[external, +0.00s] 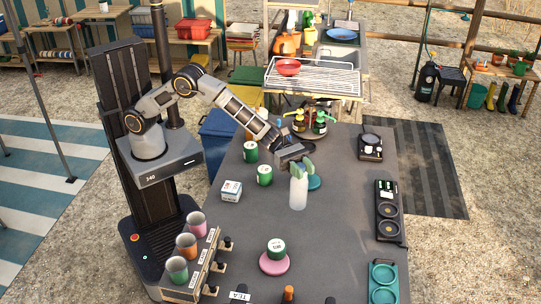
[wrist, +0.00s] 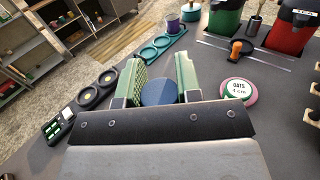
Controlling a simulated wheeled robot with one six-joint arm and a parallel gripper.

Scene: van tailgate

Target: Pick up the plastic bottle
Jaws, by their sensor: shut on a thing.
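The plastic bottle (external: 298,193) is pale, whitish and upright in the external view, over the dark grey table. My gripper (external: 302,168), with green finger pads, is at its upper end and shut on it. The bottle's top is hidden by the fingers there. In the wrist view, my gripper (wrist: 160,85) has its two green fingers either side of a dark blue round thing, which looks like the bottle's top. I cannot tell whether the bottle's base touches the table. A teal disc (external: 315,183) lies just behind the bottle.
Green tins (external: 264,175) and a white box (external: 231,191) stand to the left. A tin on a pink disc (external: 274,264) is in front. A black double-ring tray (external: 388,212) and a teal tray (external: 384,284) line the right edge. Pump bottles (external: 310,122) stand behind.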

